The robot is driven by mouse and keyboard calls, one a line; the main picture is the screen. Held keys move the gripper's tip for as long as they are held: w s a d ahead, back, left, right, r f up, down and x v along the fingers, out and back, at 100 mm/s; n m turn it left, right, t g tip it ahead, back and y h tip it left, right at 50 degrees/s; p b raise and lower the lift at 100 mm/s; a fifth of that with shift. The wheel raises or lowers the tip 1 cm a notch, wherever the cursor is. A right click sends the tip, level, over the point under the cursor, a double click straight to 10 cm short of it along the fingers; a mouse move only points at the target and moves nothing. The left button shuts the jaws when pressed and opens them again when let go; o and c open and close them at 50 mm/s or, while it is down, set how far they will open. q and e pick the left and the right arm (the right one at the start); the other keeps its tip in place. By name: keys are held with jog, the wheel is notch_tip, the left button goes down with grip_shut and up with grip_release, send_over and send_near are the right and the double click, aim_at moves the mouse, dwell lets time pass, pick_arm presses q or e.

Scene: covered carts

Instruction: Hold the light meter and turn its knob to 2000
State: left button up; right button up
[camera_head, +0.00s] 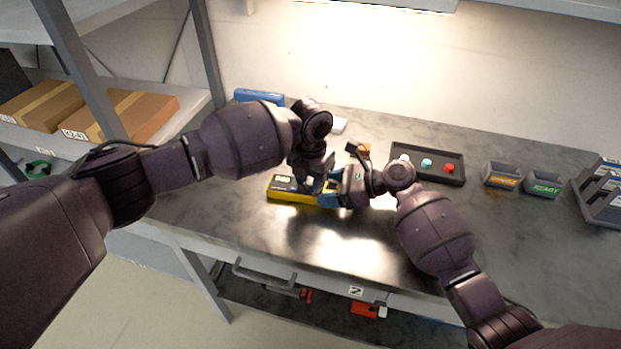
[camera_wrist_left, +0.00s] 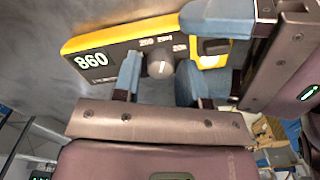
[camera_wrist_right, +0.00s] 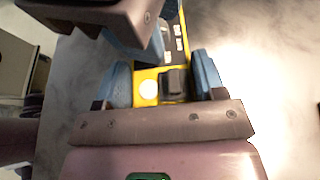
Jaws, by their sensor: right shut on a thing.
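The yellow light meter (camera_head: 283,193) with a dark face lies on the bench; its display reads 860 in the left wrist view (camera_wrist_left: 92,61). Its round grey knob (camera_wrist_left: 160,66) has a white mark, with range labels above it; which label the mark meets is hard to tell. My left gripper (camera_wrist_left: 159,62) has its blue fingers on either side of the knob, apart, with gaps visible. My right gripper (camera_wrist_right: 160,64) is shut on the meter's other end, a finger along each side. In the head view my grippers largely hide the knob.
A dark tray (camera_head: 430,178) with small coloured pieces stands right of the meter. Two labelled grey holders (camera_head: 501,180) (camera_head: 542,187) and a rack (camera_head: 601,197) are farther right. A blue case (camera_head: 259,97) lies behind. The front right bench is clear.

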aim_at(310, 182)
pick_arm(q)
notch_tip(310, 182, up, 12)
pick_arm(e)
jog(key=shift+s, duration=0.1)
dwell(0.4)
jog(key=o, duration=1.1)
